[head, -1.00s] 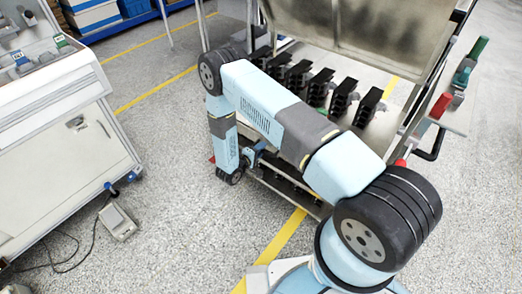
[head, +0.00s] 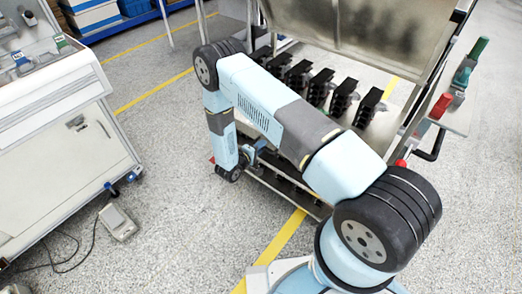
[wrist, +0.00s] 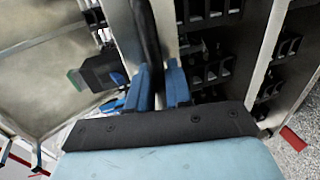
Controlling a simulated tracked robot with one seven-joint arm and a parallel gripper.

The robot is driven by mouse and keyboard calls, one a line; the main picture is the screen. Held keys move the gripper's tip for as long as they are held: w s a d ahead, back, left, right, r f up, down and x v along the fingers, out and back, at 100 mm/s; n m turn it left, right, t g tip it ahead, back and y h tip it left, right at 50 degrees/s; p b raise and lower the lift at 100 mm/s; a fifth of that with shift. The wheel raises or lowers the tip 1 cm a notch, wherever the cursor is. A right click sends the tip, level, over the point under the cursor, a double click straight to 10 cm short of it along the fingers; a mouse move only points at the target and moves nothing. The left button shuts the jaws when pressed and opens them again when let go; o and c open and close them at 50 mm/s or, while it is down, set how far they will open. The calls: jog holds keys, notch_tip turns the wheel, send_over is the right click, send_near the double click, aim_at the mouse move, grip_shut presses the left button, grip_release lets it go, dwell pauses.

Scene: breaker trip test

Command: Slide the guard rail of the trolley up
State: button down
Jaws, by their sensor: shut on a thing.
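The trolley (head: 365,40) stands at the centre right in the head view, with a silver panel on top and shelves of black breaker units below. My arm reaches across its near left side. In the wrist view, my gripper (wrist: 160,85) has its two blue fingers closed about a narrow upright bar, which I take as the guard rail (wrist: 150,40). A dark strip and a pale strip run side by side there, and I cannot tell exactly where the rail's edges lie.
Black breaker units (head: 340,98) stand in a row on the trolley's shelf, close to my arm. A grey-white cabinet (head: 70,130) stands at left, with a small box (head: 117,221) and cable on the floor. The floor between is clear.

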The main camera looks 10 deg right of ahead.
jog(key=shift+r, duration=2.1)
jog(key=c, duration=1.2)
grip_release()
jog(key=shift+r, duration=0.1)
jog(key=v, duration=1.3)
jog(key=shift+s+a, duration=0.3)
